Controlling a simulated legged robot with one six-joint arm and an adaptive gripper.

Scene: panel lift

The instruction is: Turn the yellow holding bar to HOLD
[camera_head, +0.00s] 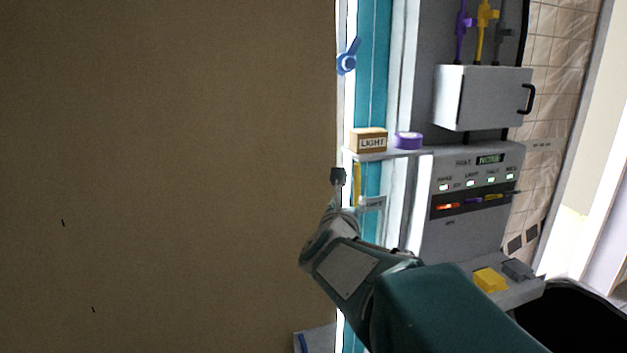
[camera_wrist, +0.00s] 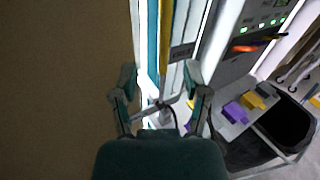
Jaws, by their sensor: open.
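The yellow holding bar (camera_head: 357,183) stands upright against the teal strip, just below the small shelf and beside the large brown panel. In the wrist view the yellow bar (camera_wrist: 167,35) runs down from the top edge toward the space between my fingertips. A small grey label (camera_head: 372,203) sits right of the bar; its lettering is too small to read surely. My gripper (camera_head: 346,198) is at the bar's lower end, partly overlapping it. Whether a finger touches the bar cannot be told.
The brown panel (camera_head: 165,180) fills the left side. A shelf (camera_head: 405,154) holds a box marked LIGHT (camera_head: 368,140) and a purple roll (camera_head: 408,140). A grey control console (camera_head: 470,225) with lit indicators stands right. A black bin (camera_wrist: 285,125) is lower right.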

